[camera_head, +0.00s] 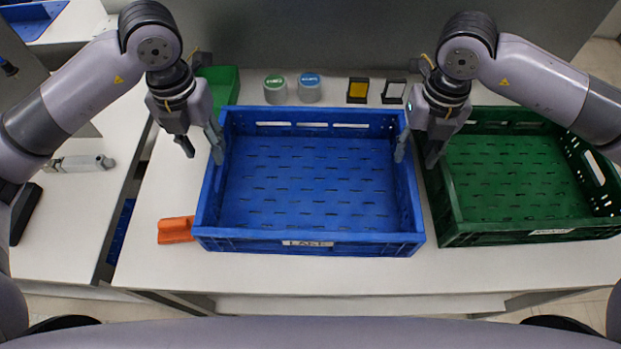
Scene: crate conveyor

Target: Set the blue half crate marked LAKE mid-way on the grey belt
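The blue half crate (310,240) with a label reading LAKE sits empty and level on the white table in front of me. My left gripper (202,153) is at its left wall, fingers apart, one outside the crate and one at the wall's rim. My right gripper (417,157) is at its right wall, fingers apart, one at the rim and one on the outer side. Whether either touches the crate I cannot tell. I cannot make out a grey belt for certain.
A green crate (480,239) stands close to the right of the blue one. An orange block (175,230) lies by its front left corner. Behind are a green bin (222,84), two round lidded jars (309,88) and two small dark-framed items (358,91). The white table's (300,275) front strip is clear.

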